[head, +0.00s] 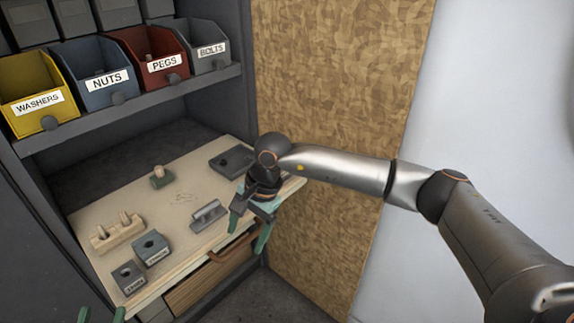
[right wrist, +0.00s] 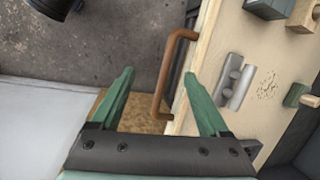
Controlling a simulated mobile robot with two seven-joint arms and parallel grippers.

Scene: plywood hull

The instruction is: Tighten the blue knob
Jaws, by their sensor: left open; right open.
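I cannot make out a knob that is clearly blue. My right gripper (head: 247,232) is open and empty at the front edge of the wooden worktop (head: 185,215), pointing down. In the right wrist view its two green fingers (right wrist: 160,76) are apart, with a copper-brown drawer handle (right wrist: 172,75) below and between them, not gripped. My left gripper (head: 101,315) shows only its green fingertips, apart, at the bottom left edge.
On the worktop are a wooden block with pegs (head: 120,234), two grey-blue blocks (head: 151,247), a small green block with a wooden peg (head: 160,177), a grey metal piece (head: 208,216) and a dark tray (head: 231,162). A chipboard wall (head: 330,90) stands to the right.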

